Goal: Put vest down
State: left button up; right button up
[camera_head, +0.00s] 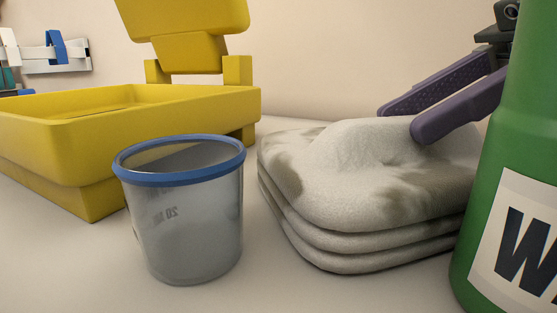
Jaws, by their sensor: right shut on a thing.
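A folded white-grey cloth (355,185) with brownish-grey stains lies in several layers on the pale surface. It is the only vest-like thing in view, but I cannot tell for sure that it is the vest. Its top bulges up into a hump. My right gripper (401,122) reaches in from the upper right with two purple fingers. It is shut on the cloth's raised top; the far fingertip is partly behind the hump. The cloth's right end is hidden behind the green container. My left gripper is not in view.
A clear cup with a blue rim (190,225) stands close left of the cloth. A yellow open-lidded case (70,150) stands behind it at left. A green container (520,130) stands at right, near my gripper. A white rack (60,58) with a blue clip is at far left.

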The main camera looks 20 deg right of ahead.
grip_shut()
dwell(0.8)
